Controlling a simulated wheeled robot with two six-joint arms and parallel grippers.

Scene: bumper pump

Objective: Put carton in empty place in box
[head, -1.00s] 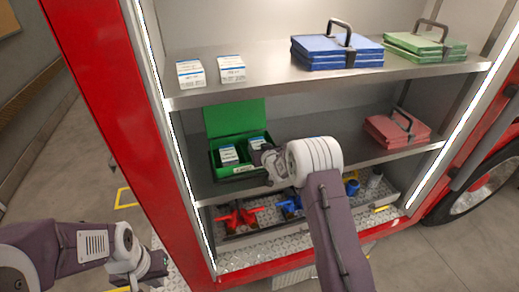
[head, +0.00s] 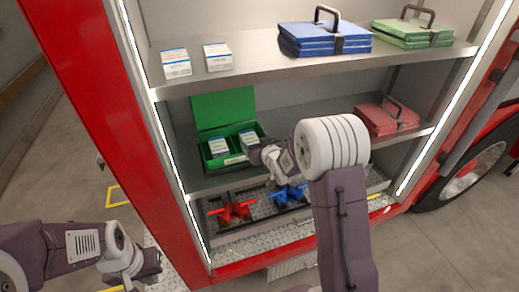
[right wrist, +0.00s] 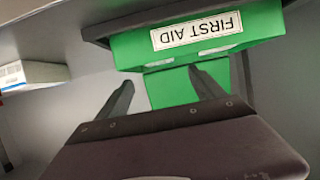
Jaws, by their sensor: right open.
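An open green box (head: 203,163) with its lid up stands on the middle shelf. Two white-and-blue cartons, the left carton (head: 218,147) and the right carton (head: 249,138), sit in it. In the right wrist view the box (right wrist: 270,22) is upside down with its FIRST AID label. A loose carton (right wrist: 30,75) shows at the left there, apart from the box; my right arm seems to hide it in the head view. My right gripper (right wrist: 162,78) is open and empty, by the box's front right corner. My left gripper (head: 152,268) is low at the left, jaws unclear.
Two more cartons (head: 176,63) (head: 218,57) stand on the upper shelf with a blue case (head: 325,40) and a green case (head: 412,34). A red case (head: 388,118) is on the middle shelf. Red tools (head: 232,211) and blue tools (head: 289,194) lie in the tray below.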

